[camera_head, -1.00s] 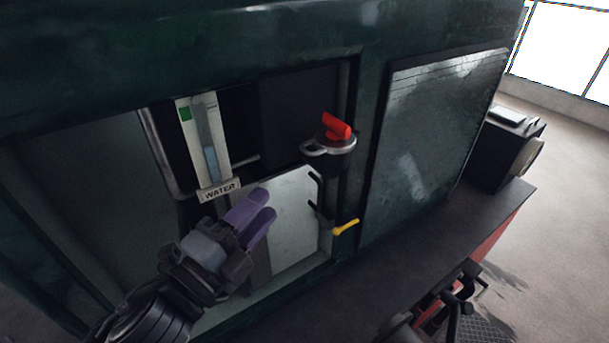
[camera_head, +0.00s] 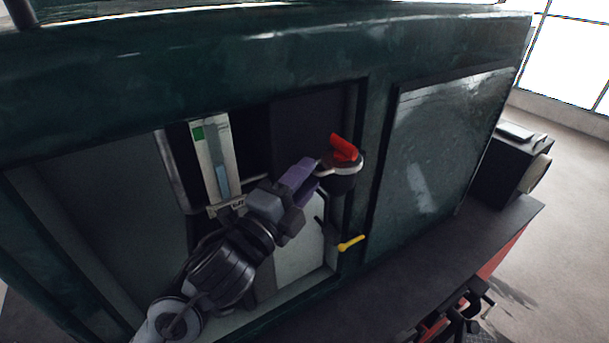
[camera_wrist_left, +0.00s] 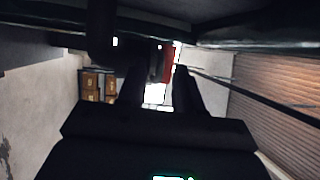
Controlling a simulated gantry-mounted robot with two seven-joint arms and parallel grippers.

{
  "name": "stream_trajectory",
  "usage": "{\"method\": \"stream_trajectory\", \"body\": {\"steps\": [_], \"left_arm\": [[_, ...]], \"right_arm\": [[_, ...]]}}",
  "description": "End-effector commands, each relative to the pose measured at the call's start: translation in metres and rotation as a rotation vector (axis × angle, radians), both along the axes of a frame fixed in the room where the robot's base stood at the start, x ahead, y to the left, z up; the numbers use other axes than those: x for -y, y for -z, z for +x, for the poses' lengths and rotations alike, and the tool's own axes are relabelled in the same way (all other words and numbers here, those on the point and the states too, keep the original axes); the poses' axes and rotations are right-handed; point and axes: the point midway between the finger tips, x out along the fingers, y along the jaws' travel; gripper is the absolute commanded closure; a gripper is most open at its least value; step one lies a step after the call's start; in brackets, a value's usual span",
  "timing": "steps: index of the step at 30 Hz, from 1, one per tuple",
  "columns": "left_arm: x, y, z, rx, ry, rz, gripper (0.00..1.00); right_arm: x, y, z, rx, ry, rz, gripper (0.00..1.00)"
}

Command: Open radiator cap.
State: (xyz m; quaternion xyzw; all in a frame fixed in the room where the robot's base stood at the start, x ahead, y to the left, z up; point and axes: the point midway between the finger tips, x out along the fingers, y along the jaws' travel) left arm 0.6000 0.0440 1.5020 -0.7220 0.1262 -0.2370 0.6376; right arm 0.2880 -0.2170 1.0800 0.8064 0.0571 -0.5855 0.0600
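The radiator cap (camera_head: 345,170) is in the head view, a dark round cap with a pale metal rim and a red lever (camera_head: 344,147). It sits upright on a dark filler neck at the right side of the open bay. In the left wrist view the two dark fingers (camera_wrist_left: 160,85) stand apart, and part of the red lever (camera_wrist_left: 168,63) shows beyond the gap. My right gripper is not in view.
A water gauge (camera_head: 213,160) stands behind my left arm. A yellow-handled valve (camera_head: 351,243) is below the cap. The bay's right frame and a closed dark panel (camera_head: 440,155) lie right of the cap. A black box (camera_head: 508,165) stands farther right.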

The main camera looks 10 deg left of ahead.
Motion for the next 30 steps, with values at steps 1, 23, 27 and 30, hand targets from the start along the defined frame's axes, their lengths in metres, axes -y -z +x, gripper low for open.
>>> {"method": "stream_trajectory", "body": {"steps": [1, 23, 27, 30], "left_arm": [[0.0009, -0.0005, 0.0012, 0.000, 0.000, 0.000, 0.65], [0.0012, -0.0001, 0.0020, -0.001, 0.000, 0.001, 1.00], [0.0012, -0.0001, 0.0020, -0.001, 0.000, 0.001, 1.00], [0.0011, -0.0001, 0.0021, -0.001, 0.000, 0.001, 1.00]], "right_arm": [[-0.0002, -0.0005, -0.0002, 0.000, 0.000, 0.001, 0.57], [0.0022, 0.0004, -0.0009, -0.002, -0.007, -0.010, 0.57], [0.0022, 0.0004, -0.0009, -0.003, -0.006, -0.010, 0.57], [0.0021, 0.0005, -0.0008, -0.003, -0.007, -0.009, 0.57]]}}
